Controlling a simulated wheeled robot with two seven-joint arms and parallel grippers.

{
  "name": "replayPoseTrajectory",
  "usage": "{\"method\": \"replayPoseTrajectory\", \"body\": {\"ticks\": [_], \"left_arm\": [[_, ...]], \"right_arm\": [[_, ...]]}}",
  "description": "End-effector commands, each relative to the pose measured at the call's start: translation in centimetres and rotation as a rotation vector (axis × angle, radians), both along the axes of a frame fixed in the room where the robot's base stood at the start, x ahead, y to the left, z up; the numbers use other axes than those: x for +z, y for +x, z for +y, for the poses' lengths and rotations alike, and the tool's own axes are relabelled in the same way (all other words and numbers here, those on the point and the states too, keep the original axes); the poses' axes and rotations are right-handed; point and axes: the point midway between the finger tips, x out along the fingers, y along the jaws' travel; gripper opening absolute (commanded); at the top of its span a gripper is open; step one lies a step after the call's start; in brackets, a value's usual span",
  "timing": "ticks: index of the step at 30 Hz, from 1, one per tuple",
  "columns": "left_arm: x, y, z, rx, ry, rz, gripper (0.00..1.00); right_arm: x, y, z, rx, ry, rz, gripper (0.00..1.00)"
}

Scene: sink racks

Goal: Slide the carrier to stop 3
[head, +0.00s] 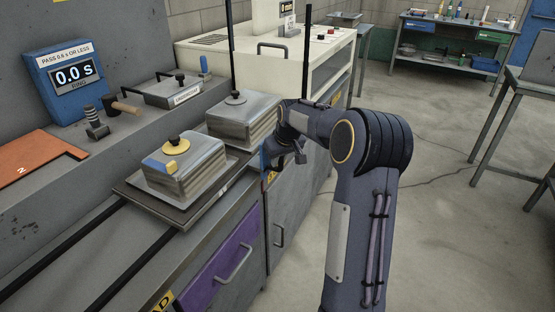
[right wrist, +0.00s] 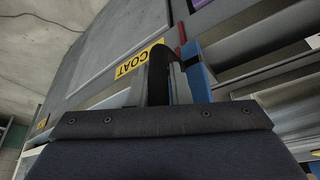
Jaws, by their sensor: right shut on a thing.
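The carrier is a dark flat tray (head: 190,214) on two black rails along the bench. My right gripper (head: 272,158) is at the carrier's right edge, low beside the far block. It is shut on what looks like the carrier's handle, mostly hidden by the gripper. In the right wrist view its fingers (right wrist: 172,80) show beside a blue upright part. No stop marked 3 is readable. My left gripper is out of view.
An orange plate marked 2 (head: 38,158) lies at the left. A blue timer box (head: 66,84) reads 0.0 s. A cream machine (head: 270,55) stands beyond the bench. A yellow COAT label (right wrist: 138,60) is on the bench front. Open floor lies to the right.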

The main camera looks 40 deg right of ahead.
Motion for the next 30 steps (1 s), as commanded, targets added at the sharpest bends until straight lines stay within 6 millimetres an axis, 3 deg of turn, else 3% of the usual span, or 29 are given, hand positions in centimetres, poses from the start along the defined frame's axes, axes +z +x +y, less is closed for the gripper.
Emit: {"method": "replayPoseTrajectory", "body": {"ticks": [6,7,11,20,30], "left_arm": [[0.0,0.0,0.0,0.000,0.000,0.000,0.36],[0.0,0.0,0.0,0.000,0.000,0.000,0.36],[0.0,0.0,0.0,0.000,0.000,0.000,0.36],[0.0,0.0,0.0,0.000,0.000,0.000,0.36],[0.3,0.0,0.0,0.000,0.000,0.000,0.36]], "right_arm": [[0.1,0.0,0.0,-0.005,0.002,-0.001,0.00],[0.1,0.0,0.0,-0.006,0.002,-0.001,0.21],[0.1,0.0,0.0,-0.004,0.001,-0.001,0.38],[0.2,-0.1,0.0,-0.002,0.001,-0.001,0.38],[5.0,-1.9,0.4,-0.003,-0.001,-0.004,0.38]]}}
